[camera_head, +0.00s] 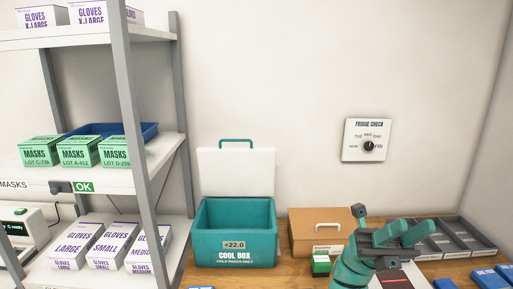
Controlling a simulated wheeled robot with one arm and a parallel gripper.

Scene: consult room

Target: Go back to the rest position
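My arm rises from the bottom edge at the right of the head view, in teal and dark grey. Its end, with my gripper (404,233), is above the wooden counter, in front of the grey trays and to the right of the tan box. I see no object held in it. The fingertips are not clear enough to tell whether it is open or shut.
A teal cool box (235,258) with its white lid (236,172) up stands left of a tan box (318,222). Grey trays (455,238) lie at right. A shelf (165,150) holds mask and glove boxes. A fridge-check dial (367,140) is on the wall.

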